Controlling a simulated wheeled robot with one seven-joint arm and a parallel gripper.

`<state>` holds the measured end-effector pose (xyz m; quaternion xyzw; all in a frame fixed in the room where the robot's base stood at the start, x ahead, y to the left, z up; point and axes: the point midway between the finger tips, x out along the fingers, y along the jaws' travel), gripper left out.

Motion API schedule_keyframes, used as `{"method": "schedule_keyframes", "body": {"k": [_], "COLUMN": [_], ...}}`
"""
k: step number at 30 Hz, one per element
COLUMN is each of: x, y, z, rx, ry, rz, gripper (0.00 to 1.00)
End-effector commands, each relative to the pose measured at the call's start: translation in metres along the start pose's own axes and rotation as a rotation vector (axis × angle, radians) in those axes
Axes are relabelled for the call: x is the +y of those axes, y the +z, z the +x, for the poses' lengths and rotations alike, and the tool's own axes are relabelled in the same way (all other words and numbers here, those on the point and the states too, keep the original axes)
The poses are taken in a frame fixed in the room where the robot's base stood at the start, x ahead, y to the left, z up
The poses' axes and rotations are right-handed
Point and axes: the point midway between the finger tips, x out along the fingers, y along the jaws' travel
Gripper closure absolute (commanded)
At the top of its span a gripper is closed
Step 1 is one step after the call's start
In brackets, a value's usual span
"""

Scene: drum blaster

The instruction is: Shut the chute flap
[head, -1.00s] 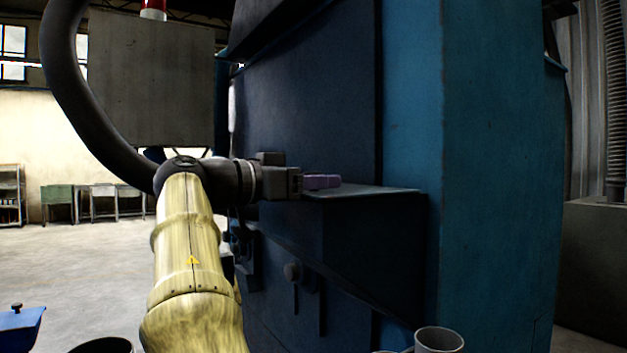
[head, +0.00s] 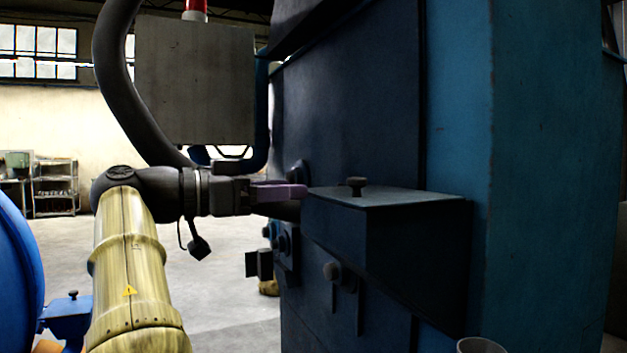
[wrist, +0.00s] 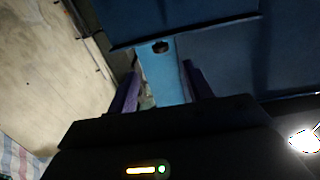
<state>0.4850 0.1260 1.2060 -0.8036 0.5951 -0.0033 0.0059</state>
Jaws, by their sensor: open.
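A dark blue box juts from the big blue machine in the head view. Its top plate (head: 415,198), which looks like the chute flap, lies flat on the box and carries a dark knob (head: 357,186). I cannot tell if it is fully shut. In the wrist view a dark knob (wrist: 160,47) stands on a light blue surface (wrist: 168,75), ahead of the fingers. My gripper (head: 306,191) has purple fingers pointing right, just left of the plate's edge.
The machine's blue wall (head: 455,100) rises behind and right of the box. A grey cabinet (head: 195,80) hangs at the back left. A second knob (head: 331,271) sits on the machine below the box. A blue drum-like thing (head: 15,270) stands at the left edge. Open floor lies between.

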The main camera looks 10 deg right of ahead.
Motion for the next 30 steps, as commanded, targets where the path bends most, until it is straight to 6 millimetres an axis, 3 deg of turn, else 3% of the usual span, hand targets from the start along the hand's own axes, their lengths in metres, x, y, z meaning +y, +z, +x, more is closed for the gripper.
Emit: {"method": "schedule_keyframes", "body": {"k": [3,7,20,30], "x": [-0.001,0.000,0.000,-0.001], "y": [-0.003,-0.002,-0.002,-0.056], "z": [-0.022,-0.036,-0.040,-0.040], "rx": [0.001,0.000,-0.002,-0.001], "ry": [-0.002,-0.001,0.000,0.000], "rz": [-0.001,0.000,0.000,0.000], "gripper": [0.49,0.49,0.49,0.49]}}
